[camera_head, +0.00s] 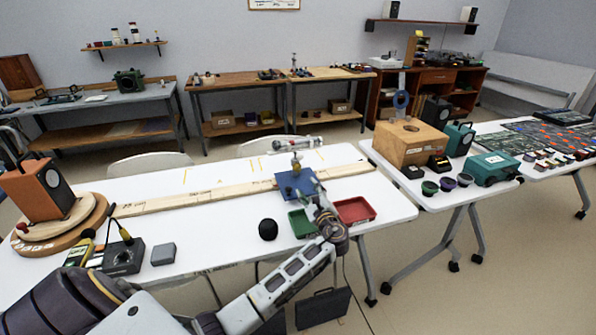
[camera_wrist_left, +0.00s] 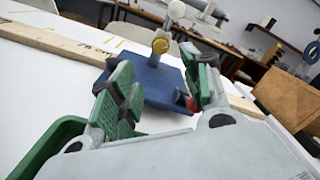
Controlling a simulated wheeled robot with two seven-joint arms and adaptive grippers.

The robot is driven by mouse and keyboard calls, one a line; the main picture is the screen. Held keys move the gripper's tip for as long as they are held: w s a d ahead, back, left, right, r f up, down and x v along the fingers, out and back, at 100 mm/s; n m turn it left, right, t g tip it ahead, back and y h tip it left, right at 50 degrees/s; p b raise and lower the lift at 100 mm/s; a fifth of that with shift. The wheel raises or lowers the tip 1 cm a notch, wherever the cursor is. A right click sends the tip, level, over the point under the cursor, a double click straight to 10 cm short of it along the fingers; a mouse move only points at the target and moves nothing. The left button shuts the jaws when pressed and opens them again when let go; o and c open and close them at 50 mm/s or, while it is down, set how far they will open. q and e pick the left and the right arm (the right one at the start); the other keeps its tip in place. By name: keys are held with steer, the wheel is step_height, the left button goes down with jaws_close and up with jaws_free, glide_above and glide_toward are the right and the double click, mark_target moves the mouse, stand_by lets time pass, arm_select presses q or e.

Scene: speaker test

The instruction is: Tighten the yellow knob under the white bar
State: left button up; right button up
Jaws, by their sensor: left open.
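The yellow knob (camera_wrist_left: 160,46) sits on a short upright post on a blue base plate (camera_wrist_left: 160,84). In the head view the yellow knob (camera_head: 295,160) is small, just below the white bar (camera_head: 297,143), which lies roughly level above the blue base plate (camera_head: 287,183). My left gripper (camera_wrist_left: 163,88) is open, with its green-padded fingers spread either side of the plate's near part. The knob is beyond the fingertips and apart from them. In the head view my left gripper (camera_head: 318,197) is at the near right of the blue plate. My right gripper is not in view.
A green tray (camera_head: 300,223) and a red tray (camera_head: 355,210) lie close to the gripper. A black round object (camera_head: 268,229) stands left of the green tray. The table's middle left is clear.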

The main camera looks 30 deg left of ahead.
mark_target(298, 170)
arm_select(q)
steer(key=shift+a, duration=0.1)
steer(key=b+x, duration=0.1)
steer(key=x, duration=1.1)
steer(key=shift+b+x, duration=0.35)
steer(key=shift+x, duration=0.45)
steer(key=shift+w, duration=0.1)
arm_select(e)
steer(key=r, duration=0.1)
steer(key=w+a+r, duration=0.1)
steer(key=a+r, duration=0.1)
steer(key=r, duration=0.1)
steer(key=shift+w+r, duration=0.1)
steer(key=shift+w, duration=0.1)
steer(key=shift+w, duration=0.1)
arm_select(q)
steer(key=shift+c, duration=0.8)
steer(key=c, duration=0.9)
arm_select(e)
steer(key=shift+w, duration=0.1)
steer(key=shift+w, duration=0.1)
